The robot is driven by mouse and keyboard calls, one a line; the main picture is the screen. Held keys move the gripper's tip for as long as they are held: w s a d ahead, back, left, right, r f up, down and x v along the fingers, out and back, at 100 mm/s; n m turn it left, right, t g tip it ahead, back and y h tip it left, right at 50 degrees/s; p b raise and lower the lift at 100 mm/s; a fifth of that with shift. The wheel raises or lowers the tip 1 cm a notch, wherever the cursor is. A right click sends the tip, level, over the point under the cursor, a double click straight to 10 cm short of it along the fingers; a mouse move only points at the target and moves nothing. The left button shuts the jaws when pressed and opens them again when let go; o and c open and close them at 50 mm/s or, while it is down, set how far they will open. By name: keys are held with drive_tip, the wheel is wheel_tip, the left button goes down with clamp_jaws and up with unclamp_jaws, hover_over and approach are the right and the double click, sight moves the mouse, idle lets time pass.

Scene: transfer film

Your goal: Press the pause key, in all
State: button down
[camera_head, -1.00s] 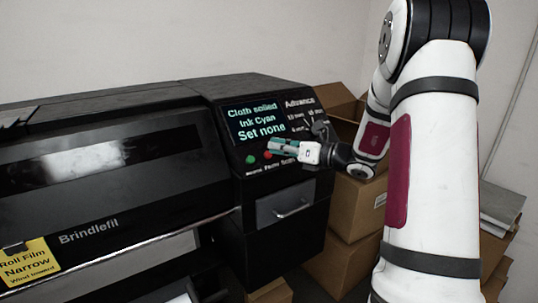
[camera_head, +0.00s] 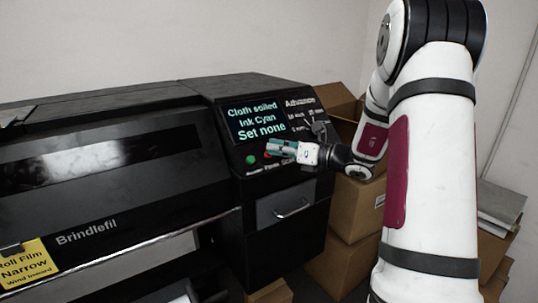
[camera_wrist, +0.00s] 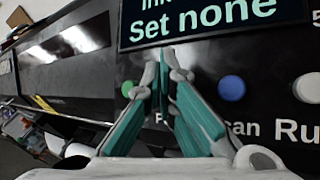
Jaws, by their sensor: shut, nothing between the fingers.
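The printer's control panel (camera_head: 240,170) has a row of round buttons under its screen (camera_head: 257,121), which reads "Cloth soiled, Ink Cyan, Set none". In the wrist view a green button (camera_wrist: 127,88), a blue button (camera_wrist: 231,88) and a white button (camera_wrist: 307,87) show. A red button (camera_head: 266,155) shows partly in the head view, just right of the green one. My gripper (camera_head: 270,148) is shut and empty, its fingertips in front of the panel by the red button. In the wrist view the fingers cover the place between green and blue, and most of a label starting with "P". Contact cannot be told.
A selector knob (camera_head: 319,129) marked "Advance" sits right of the screen. A drawer with a handle (camera_head: 292,209) is below the buttons. Cardboard boxes (camera_head: 357,207) stand to the right, behind my arm. A yellow film label (camera_head: 27,262) hangs at the left.

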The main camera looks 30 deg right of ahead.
drive_tip(key=shift+w+f, duration=0.2)
idle(0.4)
drive_tip(key=shift+s+r, duration=0.1)
drive_tip(key=shift+s+r+p, duration=0.4)
drive_tip(key=shift+s+r, duration=0.1)
drive_tip(key=shift+s, duration=0.05)
idle(0.3)
drive_tip(key=s+r+p, duration=0.3)
drive_tip(key=shift+s+r, duration=0.25)
drive_tip(key=shift+r, duration=0.05)
idle(0.8)
